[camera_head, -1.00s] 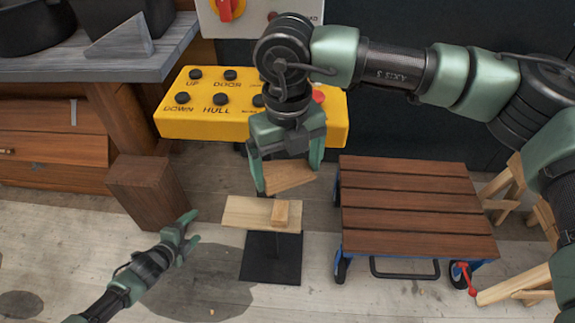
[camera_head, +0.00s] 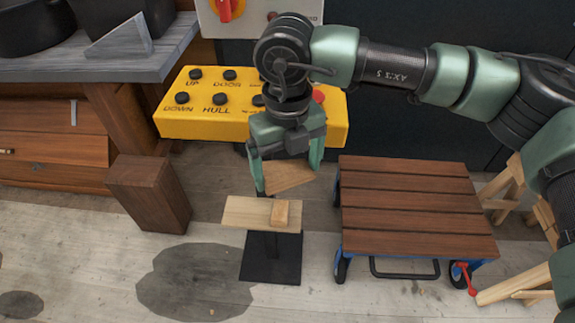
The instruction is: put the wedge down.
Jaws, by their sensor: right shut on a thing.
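My right gripper (camera_head: 288,172) comes down in the middle of the view and is shut on a brown wooden wedge (camera_head: 290,178). The wedge is held slightly tilted between the two green fingers. Below it is a pale wooden board (camera_head: 243,212) on a stand with a black square base (camera_head: 270,270). A small wooden block (camera_head: 280,213) lies on the right part of the board. The wedge appears above the board's back edge; the gap between them is hard to judge. My left gripper is out of view.
A yellow button box (camera_head: 200,127) is behind my right gripper. A slatted wooden cart (camera_head: 410,210) with blue frame stands to the right. A grey bench (camera_head: 90,65) and a wooden post (camera_head: 148,192) are at left. The floor at front is clear.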

